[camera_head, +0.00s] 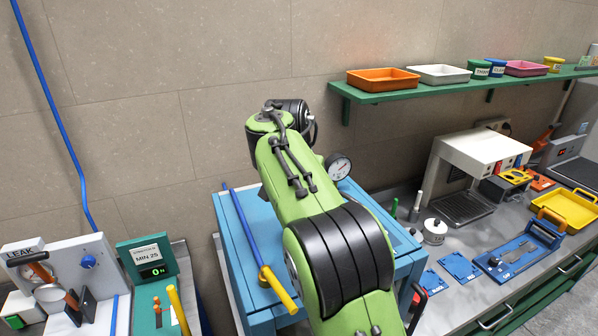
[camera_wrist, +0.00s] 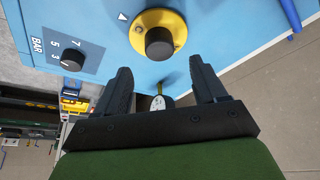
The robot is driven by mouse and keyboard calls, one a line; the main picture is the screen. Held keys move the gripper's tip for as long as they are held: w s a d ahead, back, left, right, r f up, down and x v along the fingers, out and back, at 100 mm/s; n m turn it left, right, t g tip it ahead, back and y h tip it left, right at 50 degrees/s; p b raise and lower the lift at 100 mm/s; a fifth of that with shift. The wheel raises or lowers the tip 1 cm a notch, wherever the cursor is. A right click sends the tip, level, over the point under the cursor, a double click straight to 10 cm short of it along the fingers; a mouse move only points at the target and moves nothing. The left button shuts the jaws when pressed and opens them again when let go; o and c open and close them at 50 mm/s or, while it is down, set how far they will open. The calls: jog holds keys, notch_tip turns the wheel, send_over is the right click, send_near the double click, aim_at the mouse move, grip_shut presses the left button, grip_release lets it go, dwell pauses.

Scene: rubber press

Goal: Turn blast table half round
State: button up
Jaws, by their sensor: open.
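A blue cabinet (camera_head: 235,230) stands below and behind my green arm in the head view; its blue face (camera_wrist: 205,18) fills the top of the wrist view. On this face is a yellow disc with a black round knob (camera_wrist: 160,42), with a white triangle mark beside it. I cannot tell whether a turntable lies inside the cabinet. My gripper (camera_wrist: 160,64) is open, its two black fingers apart and pointing towards the knob. I see no contact with the knob. The gripper is hidden in the head view. A small pale round piece (camera_wrist: 158,102) shows between the fingers.
A black BAR dial (camera_wrist: 72,59) is left of the knob. A blue rod with a yellow end (camera_head: 278,290) lies over the cabinet's left side. A gauge (camera_head: 338,167) stands at the back. A workbench with tools is at right, a leak tester (camera_head: 60,275) at left.

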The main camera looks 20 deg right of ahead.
jog(key=v, duration=0.9)
jog(key=shift+r, duration=0.25)
jog(key=shift+s+a, duration=0.1)
jog(key=shift+s, duration=0.05)
jog(key=s+d+f+n+y+b, duration=0.1)
jog(key=s+d+f+b, duration=0.1)
jog(key=s+d+f, duration=0.3)
jog(key=s+d+f+n+y+b, duration=0.1)
jog(key=s+d+n+b, duration=0.15)
jog(key=s, duration=0.45)
jog(key=s+a+f+n+t+b, duration=0.1)
jog(key=s+a+f+n+b, duration=0.1)
jog(key=s+f, duration=0.6)
jog(key=s+a+f+n+t+b, duration=0.1)
jog(key=s+a+f, duration=0.3)
jog(key=s+f, duration=0.5)
jog(key=shift+a+f+n+y+b, duration=0.2)
jog(key=shift+a+n+y+b, duration=0.15)
jog(key=shift+n+b, duration=0.3)
